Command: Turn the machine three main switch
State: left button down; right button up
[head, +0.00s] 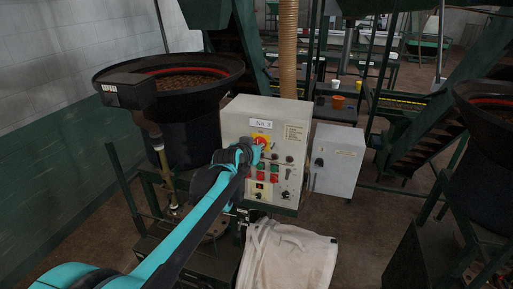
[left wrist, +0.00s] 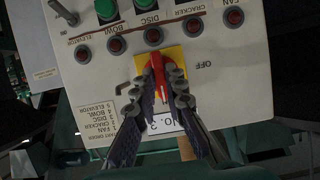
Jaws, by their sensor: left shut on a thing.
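The control box (head: 240,115) of machine three stands left of centre in the head view, with a "No 3" label (head: 261,124) at its top. Its main switch is a red handle (left wrist: 157,66) on a yellow plate (left wrist: 176,54); the yellow also shows in the head view (head: 262,138). In the left wrist view the panel appears upside down, with "OFF" to the right of the plate. The handle lies roughly upright in that picture. My left gripper (left wrist: 164,88) is shut on the red handle, one finger on each side. My right gripper is out of view.
Red indicator lights (left wrist: 150,37) and green buttons (left wrist: 107,8) sit close to the switch. A black hopper (head: 185,80) stands to the left, a grey box (head: 336,165) to the right, and a white bag (head: 290,255) in front, below the box.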

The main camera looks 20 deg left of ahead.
pick_arm(q)
jog(key=shift+f, duration=0.1)
jog(key=c, duration=1.6)
grip_release()
jog(key=shift+s, duration=0.1)
jog(key=v, duration=1.2)
jog(key=s+d+f+g+b, duration=0.1)
jog(key=s+f+b, duration=0.7)
jog(key=f, duration=0.8)
jog(key=s+d+f+g+b, duration=0.1)
jog(key=s+f+g+b, duration=0.2)
jog(key=s+f+b, duration=0.6)
jog(key=s+d+f+g+b, duration=0.1)
jog(key=s+f+b, duration=0.7)
jog(key=f, duration=1.6)
jog(key=shift+s+d+f+n+g+b, duration=0.15)
jog(key=shift+s+f+n+g+b, duration=0.2)
jog(key=shift+g+b, duration=0.95)
